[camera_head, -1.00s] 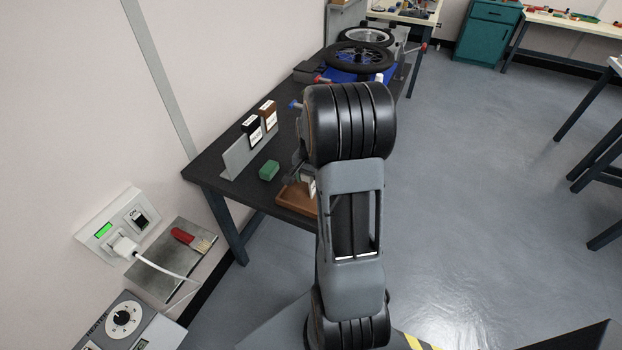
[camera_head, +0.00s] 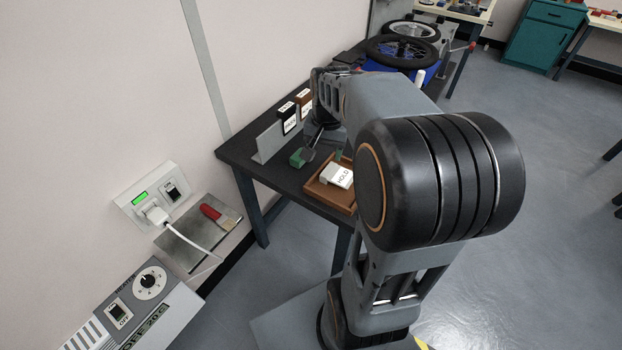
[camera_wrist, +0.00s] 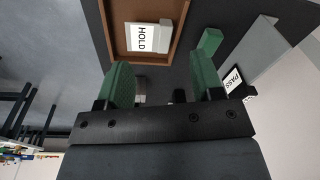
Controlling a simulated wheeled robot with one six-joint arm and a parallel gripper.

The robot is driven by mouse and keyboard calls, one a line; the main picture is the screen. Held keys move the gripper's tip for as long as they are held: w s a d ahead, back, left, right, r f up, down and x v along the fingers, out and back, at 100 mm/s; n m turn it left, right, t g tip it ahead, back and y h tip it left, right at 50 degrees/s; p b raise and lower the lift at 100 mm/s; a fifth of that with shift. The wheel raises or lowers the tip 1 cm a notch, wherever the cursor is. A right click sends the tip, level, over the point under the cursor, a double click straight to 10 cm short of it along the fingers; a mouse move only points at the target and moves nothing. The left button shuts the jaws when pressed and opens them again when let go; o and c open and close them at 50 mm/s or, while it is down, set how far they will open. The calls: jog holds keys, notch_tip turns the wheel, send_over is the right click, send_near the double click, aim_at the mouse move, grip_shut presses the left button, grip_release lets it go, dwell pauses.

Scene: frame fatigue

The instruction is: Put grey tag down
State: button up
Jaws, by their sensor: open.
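The grey tag (camera_head: 337,176), with a white label reading HOLD, lies in a brown tray (camera_head: 325,197) on the dark table. In the wrist view the tag (camera_wrist: 144,37) lies flat inside the tray (camera_wrist: 119,50), beyond my fingertips and apart from them. My gripper (camera_wrist: 163,75) is open, with its green finger pads well apart and no tag between them. In the head view my gripper (camera_head: 323,155) is above the table behind the tray, partly hidden by my arm.
A grey rack (camera_head: 268,142) holds a black tag (camera_head: 287,117) and a brown tag (camera_head: 304,103) near the wall. A green block (camera_head: 297,158) sits between the rack and tray.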

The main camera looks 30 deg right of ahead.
jog(key=s+a+n+t, duration=0.2)
jog(key=s+a+n, duration=0.6)
jog(key=a, duration=0.4)
jog(key=shift+s+a+f+n+t+y, duration=0.15)
jog(key=shift+s+f+n+t+y, duration=0.25)
jog(key=shift+s, duration=0.35)
jog(key=shift+r+p, duration=0.6)
jog(key=shift+r, duration=0.15)
